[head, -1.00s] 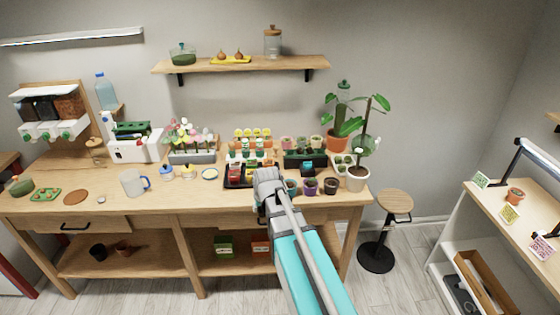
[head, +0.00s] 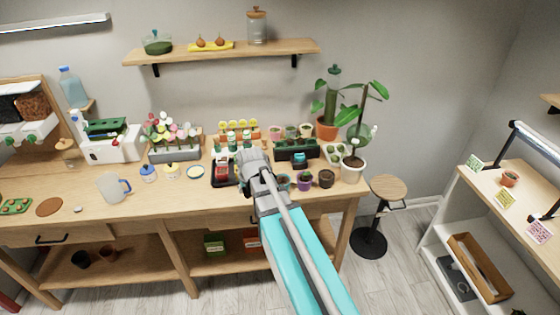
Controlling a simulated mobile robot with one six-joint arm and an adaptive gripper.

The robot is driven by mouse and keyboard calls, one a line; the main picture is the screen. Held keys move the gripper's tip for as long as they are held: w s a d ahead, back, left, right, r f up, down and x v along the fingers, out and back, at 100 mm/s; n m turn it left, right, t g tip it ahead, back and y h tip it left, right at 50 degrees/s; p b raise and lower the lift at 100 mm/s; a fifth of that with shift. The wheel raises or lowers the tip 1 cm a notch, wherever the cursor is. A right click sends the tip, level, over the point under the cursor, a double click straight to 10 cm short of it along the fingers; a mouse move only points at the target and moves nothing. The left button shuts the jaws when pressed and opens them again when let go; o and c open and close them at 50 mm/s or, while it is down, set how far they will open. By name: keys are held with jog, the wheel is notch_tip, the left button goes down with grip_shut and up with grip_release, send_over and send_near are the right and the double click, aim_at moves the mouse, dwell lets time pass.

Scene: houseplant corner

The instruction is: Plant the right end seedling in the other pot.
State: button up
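My gripper (head: 258,172) is over the front middle of the wooden bench; its fingertips are hidden behind its own body, so I cannot tell if it is open or holds anything. Just right of it stand a teal pot (head: 283,183), partly covered, a purple pot (head: 305,182) with a small plant, and a brown pot (head: 326,179). Behind them is a dark green tray (head: 312,151). A small tray with green seedlings (head: 335,151) is to its right. Which plant is the right end seedling is too small to tell.
A dark tray with red items (head: 225,172) is left of my gripper. A stool (head: 388,188) stands right of the bench.

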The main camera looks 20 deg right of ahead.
jog(key=shift+w+a, duration=0.1)
jog(key=shift+a, duration=0.1)
jog(key=shift+w+d+f, duration=0.1)
jog(key=shift+w+d, duration=0.05)
jog(key=shift+d, duration=0.05)
jog(key=w+d+f+m+t+b, duration=0.1)
jog(key=w+d, duration=0.3)
jog(key=d, duration=0.5)
jog(key=w+d+f+m+t+b, duration=0.1)
jog(key=w+d+m+b, duration=0.1)
jog(key=w+d, duration=0.3)
jog(key=d+b, duration=0.1)
jog(key=d, duration=0.3)
jog(key=shift+w+d+t, duration=0.2)
jog(key=shift+d+t, duration=0.1)
jog(key=shift+f, duration=0.2)
notch_tip(320, 180, down, 5)
jog(key=b, duration=0.5)
jog(key=shift+f+b, duration=0.15)
jog(key=shift+b, duration=0.25)
